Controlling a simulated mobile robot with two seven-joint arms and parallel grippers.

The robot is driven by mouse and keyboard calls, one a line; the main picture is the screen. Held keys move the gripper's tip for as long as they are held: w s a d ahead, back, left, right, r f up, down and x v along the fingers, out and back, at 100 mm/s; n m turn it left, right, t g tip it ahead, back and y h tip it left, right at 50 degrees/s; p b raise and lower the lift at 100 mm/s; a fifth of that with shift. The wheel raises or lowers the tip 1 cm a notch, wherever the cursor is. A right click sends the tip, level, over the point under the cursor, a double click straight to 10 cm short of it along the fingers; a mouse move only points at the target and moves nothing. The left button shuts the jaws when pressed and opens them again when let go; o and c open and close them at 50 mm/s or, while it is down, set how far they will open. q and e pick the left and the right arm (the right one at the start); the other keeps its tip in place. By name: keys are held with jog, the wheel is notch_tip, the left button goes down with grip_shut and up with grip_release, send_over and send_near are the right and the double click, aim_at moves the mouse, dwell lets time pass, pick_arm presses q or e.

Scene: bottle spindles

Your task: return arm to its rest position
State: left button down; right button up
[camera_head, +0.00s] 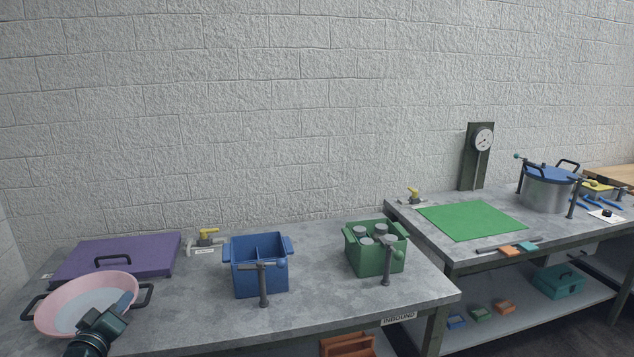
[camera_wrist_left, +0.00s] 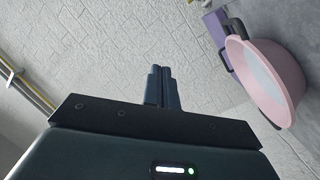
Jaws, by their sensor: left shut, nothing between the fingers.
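My left gripper (camera_head: 126,302) comes in from the lower left in the head view, in front of the pink basin (camera_head: 133,281) in the picture. Its fingers are shut together with nothing between them, as the left wrist view also shows (camera_wrist_left: 160,72). In that view the pink basin (camera_wrist_left: 268,75) is off to the right, apart from the fingers. My right gripper is in neither view.
The grey bench holds a purple lid-like board (camera_head: 150,250), a blue divided crate (camera_head: 245,282) and a green crate (camera_head: 375,262) with several grey cylinders. Dark posts stand before both crates. A second bench carries a green mat (camera_head: 472,219) and a pot (camera_head: 547,195).

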pick_arm(q)
jog(key=s+d+f+m+g+h, duration=0.2)
jog(key=s+d+f+m, duration=0.25)
jog(key=s+f, duration=0.25)
jog(key=s+d+f+m+g+h, duration=0.1)
jog(key=s+d+f+m+g, duration=0.3)
jog(key=s+f, duration=0.35)
jog(key=s+d+f+m+g, duration=0.2)
jog(key=s+d+f+m, duration=0.15)
jog(key=s, duration=0.55)
jog(key=s+d+f+m+g, duration=0.1)
jog(key=s+d+f+m, duration=0.3)
jog(key=s, duration=0.6)
jog(key=w+d+r+n, duration=0.1)
jog(key=d+n, duration=0.4)
jog(key=d, duration=0.5)
jog(key=shift+w+d+r+t, duration=0.2)
jog(key=shift+d+r+t, duration=0.05)
jog(key=shift+d+t, duration=0.15)
